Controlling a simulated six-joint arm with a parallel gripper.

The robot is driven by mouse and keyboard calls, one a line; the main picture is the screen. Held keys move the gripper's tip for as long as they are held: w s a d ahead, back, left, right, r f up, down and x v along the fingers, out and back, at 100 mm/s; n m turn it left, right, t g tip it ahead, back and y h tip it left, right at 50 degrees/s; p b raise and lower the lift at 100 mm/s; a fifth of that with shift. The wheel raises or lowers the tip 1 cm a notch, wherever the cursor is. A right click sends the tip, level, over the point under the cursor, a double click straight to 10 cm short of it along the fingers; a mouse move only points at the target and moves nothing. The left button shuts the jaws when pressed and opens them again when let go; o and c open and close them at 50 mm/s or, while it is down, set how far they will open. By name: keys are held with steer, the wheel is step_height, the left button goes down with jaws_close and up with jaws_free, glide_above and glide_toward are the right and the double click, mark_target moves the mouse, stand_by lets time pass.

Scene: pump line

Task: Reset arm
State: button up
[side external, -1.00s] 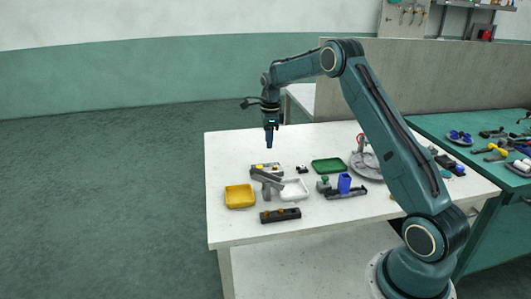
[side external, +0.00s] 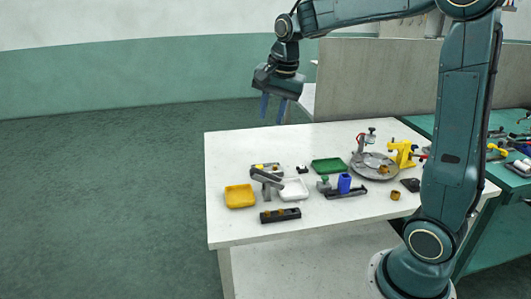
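My gripper (side external: 273,110) is high above the back edge of the white table. Its two blue fingers point down and stand apart, with nothing between them. It touches nothing on the table. My arm reaches across the upper right of the side view, and its upright link hides part of the table's right end and the green bench behind.
The white table (side external: 230,160) holds a yellow tray (side external: 239,196), a white tray (side external: 292,190), a green tray (side external: 328,166), a dark block (side external: 280,215), a blue part (side external: 344,184), a round grey plate (side external: 375,170) and a yellow fixture (side external: 402,153). A grey partition (side external: 370,85) stands behind.

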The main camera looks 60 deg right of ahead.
steer(key=s+a+n+t, duration=0.1)
steer(key=s+a+n, duration=0.2)
steer(key=s+n, duration=0.2)
steer(key=s+a+f+n+t, duration=0.1)
steer(key=s+a+n, duration=0.3)
steer(key=s, duration=0.5)
steer(key=s+a+n, duration=0.3)
steer(key=s+n, duration=0.2)
steer(key=s, duration=0.3)
steer(key=shift+a+f+n+t+y, duration=0.15)
steer(key=shift+a+n+t+y, duration=0.15)
steer(key=shift+n+t+y, duration=0.1)
